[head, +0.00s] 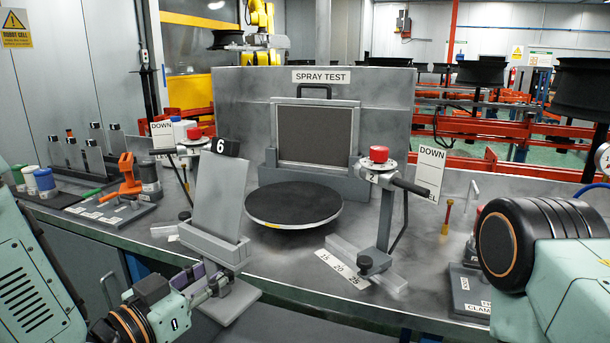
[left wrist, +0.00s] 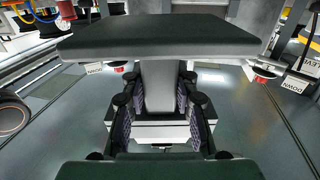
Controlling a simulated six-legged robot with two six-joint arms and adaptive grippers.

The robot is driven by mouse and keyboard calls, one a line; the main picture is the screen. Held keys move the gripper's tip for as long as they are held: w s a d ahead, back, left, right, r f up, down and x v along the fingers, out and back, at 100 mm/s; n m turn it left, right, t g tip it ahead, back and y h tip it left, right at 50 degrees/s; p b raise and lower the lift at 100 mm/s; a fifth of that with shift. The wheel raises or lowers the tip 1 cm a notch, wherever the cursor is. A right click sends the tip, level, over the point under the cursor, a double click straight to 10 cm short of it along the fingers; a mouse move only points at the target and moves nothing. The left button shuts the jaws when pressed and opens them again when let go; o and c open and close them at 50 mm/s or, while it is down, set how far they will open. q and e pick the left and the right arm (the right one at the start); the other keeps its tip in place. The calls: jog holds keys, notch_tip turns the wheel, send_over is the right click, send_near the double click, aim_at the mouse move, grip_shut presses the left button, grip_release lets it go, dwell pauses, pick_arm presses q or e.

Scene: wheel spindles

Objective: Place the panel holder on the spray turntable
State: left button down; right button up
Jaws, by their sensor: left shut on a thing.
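The panel holder (head: 213,247) is a grey stand with an upright, slightly tilted grey panel (head: 217,195) in its slot and a black "6" tag at the top. My left gripper (head: 212,286) is shut on the holder's stem, low down, and its flat base (head: 238,303) overlaps the bench's front edge in the picture. In the left wrist view the stem (left wrist: 158,88) sits between the fingers (left wrist: 160,112), with a broad dark slab (left wrist: 160,38) across the top. The spray turntable (head: 294,204) is a bare black disc, right of and behind the holder. My right gripper is not in view.
A stand with a red button (head: 379,154) is right of the turntable; another (head: 194,133) is behind the panel. The spray test backboard (head: 240,100) closes off the rear. Spray tools (head: 128,175) and bottles (head: 45,182) are at the left. A scale strip (head: 343,266) lies in front.

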pick_arm(q)
jog(key=s+a+f+y, duration=0.1)
jog(key=s+a+f, duration=0.3)
jog(key=s+f, duration=0.4)
notch_tip(320, 180, down, 3)
jog(key=shift+s+a+f+n+t, duration=0.15)
jog(key=shift+s+n+t, duration=0.1)
jog(key=shift+n+t, duration=0.15)
jog(key=d+r+m+g+h, duration=0.7)
jog(key=d+m+g+h, duration=0.15)
jog(key=d, duration=0.35)
jog(key=w+d+f+m+g, duration=0.4)
jog(key=f+g, duration=0.1)
jog(key=g, duration=0.3)
jog(key=shift+h, duration=0.35)
jog(key=shift+s+a+m+g+y, duration=0.2)
jog(key=shift+a+m+g, duration=0.3)
jog(key=shift+m+g, duration=0.45)
jog(key=shift+s+a+m+g+y, duration=0.15)
jog(key=shift+a+m+g+y, duration=0.3)
jog(key=shift+g, duration=0.85)
jog(key=shift+s+a+m+g+y, duration=0.15)
jog(key=shift+a+m+g, duration=0.4)
jog(key=shift+m+g, duration=0.5)
